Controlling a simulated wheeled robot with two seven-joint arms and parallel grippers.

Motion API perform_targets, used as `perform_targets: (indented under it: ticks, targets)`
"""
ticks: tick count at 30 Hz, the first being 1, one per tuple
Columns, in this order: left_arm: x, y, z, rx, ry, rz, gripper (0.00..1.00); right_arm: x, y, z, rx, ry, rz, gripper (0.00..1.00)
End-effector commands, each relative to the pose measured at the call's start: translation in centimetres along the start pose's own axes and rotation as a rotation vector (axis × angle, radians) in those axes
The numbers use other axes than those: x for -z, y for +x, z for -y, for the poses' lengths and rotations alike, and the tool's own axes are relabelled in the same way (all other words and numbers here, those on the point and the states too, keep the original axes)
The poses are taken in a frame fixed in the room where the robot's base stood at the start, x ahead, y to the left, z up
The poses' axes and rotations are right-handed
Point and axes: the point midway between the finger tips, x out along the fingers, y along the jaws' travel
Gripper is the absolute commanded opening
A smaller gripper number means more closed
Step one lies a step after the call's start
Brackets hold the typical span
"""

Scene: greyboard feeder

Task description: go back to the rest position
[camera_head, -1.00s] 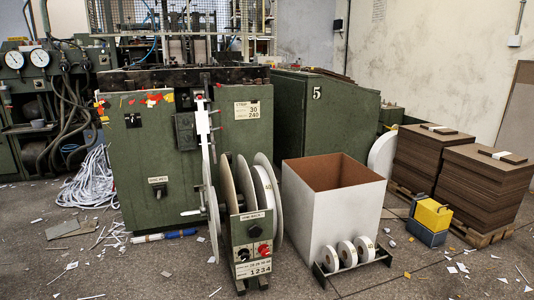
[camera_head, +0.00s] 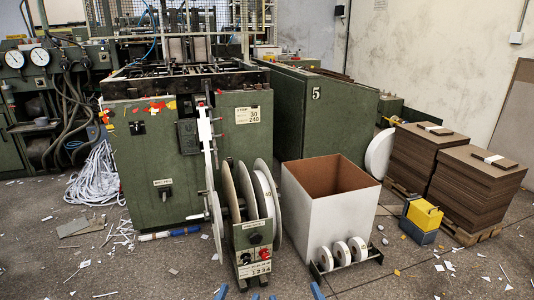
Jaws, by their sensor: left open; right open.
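Only the blue fingertips of my two grippers show, at the bottom edge of the head view. My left gripper (camera_head: 239,294) is open, with nothing seen between its fingers. My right gripper (camera_head: 295,293) is just right of it, also open and seemingly empty. Both show below and in front of the reel stand (camera_head: 252,236) with its large white discs. The rest of both grippers and the arms are out of view.
A green machine (camera_head: 150,205) stands behind the reel stand. An open white bin (camera_head: 335,218) and a rack of small white rolls (camera_head: 340,250) stand to the right. Brown board stacks (camera_head: 478,190) and a yellow-and-blue box (camera_head: 420,220) are further right. Paper scraps litter the floor.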

Motion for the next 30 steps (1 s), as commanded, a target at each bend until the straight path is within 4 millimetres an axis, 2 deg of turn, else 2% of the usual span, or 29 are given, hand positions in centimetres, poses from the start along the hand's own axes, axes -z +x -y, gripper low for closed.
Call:
perform_targets:
  ticks: [1,5,13,22,30]
  targets:
    - [0.7,0.6,0.2,0.008,-0.002,0.073,0.53,0.7,0.6,-0.2,-0.008,0.003,0.073,0.73]
    - [-0.6,0.6,0.8,0.025,-0.01,0.264,0.53,-0.6,0.6,-0.8,-0.025,0.011,0.263,0.73]
    - [-2.6,-1.7,1.9,0.056,-0.034,0.663,0.53,-2.6,-1.7,-1.9,-0.056,0.034,0.663,0.73]
    - [-2.5,-7.2,2.4,0.083,-0.074,1.105,0.53,-2.5,-7.2,-2.4,-0.082,0.075,1.105,0.73]
    - [0.2,-13.4,2.3,0.095,-0.123,1.49,0.53,0.2,-13.4,-2.3,-0.095,0.123,1.491,0.73]
